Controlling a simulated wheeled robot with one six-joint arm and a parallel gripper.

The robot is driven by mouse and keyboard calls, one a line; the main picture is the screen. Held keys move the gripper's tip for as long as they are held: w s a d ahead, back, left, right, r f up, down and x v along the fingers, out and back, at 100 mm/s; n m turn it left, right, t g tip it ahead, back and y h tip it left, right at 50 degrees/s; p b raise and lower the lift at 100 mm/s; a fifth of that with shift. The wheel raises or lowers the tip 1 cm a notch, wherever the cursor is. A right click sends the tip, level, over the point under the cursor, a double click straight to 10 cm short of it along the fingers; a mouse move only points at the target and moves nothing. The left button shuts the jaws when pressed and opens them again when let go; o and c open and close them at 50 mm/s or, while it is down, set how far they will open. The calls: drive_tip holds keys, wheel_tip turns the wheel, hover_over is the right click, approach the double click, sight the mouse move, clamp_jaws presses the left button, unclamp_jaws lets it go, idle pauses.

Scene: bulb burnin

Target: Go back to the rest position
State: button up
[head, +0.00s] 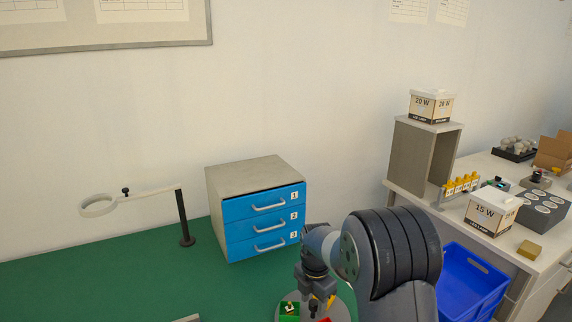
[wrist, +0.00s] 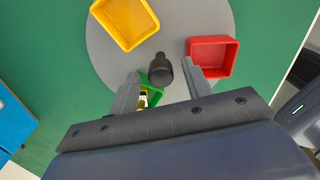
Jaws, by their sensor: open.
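My gripper (wrist: 161,68) is open above a grey round plate (wrist: 105,45) on the green worktop, with its fingers apart. It also shows in the head view (head: 316,290), pointing down beside my arm. Between and beyond the fingertips stands a dark knob-like post (wrist: 158,70); I cannot tell whether the fingers touch it. Nothing is clearly held. On the plate are a yellow bin (wrist: 126,20), a red bin (wrist: 213,56) and a green bin (wrist: 153,92). The green bin is partly hidden behind the left finger and has a small pale and dark item in it.
A blue three-drawer cabinet (head: 263,217) with its drawers shut and a magnifier stand (head: 184,220) stand on the green worktop (head: 110,275). At right are a blue crate (head: 470,275), a 15 W box (head: 492,213) and a grey shelf (head: 420,160) carrying a 20 W box (head: 430,106).

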drive_tip(key=m, duration=0.5)
drive_tip(key=shift+d+m, duration=0.1)
drive_tip(key=shift+m, duration=0.3)
idle(0.4)
